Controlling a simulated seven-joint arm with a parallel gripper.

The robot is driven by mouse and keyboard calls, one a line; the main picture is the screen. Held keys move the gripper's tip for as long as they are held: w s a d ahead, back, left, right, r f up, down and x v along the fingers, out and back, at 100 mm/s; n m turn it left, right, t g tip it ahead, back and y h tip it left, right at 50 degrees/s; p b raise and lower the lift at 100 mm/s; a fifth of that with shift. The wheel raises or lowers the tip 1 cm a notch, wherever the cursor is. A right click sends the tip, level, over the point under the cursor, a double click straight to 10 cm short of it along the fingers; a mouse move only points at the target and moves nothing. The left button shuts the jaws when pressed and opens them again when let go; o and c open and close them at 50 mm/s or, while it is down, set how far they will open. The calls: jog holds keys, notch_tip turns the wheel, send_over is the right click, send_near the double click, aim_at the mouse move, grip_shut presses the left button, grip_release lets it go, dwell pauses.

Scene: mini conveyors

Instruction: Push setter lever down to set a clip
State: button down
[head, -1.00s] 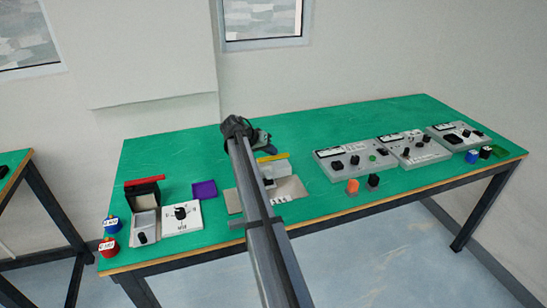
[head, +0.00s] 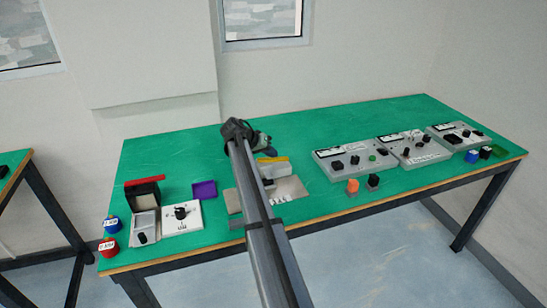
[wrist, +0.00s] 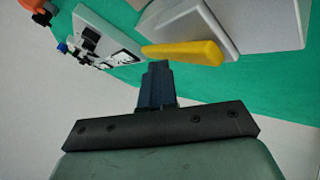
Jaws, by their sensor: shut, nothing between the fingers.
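The yellow setter lever (head: 272,160) lies across the top of a pale grey block on the table. In the wrist view the lever (wrist: 185,52) runs from near my fingertips to the right. My gripper (head: 269,149) is shut and empty, just behind the lever and partly hidden by my arm in the head view. In the wrist view the shut fingers (wrist: 158,68) end close to the lever's left end; I cannot tell whether they touch it. No clip can be made out.
Grey control panels (head: 340,160) with black knobs stand to the right. An orange knob (head: 352,186) is in front of them. On the left are a purple tray (head: 204,189), a white dial plate (head: 182,217) and an open box (head: 145,194).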

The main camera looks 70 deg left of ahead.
aim_at(271, 158)
jog(key=shift+f, duration=0.25)
jog(key=shift+r, duration=0.1)
dwell(0.4)
jog(key=shift+r, duration=1.2)
jog(key=shift+r, duration=2.5)
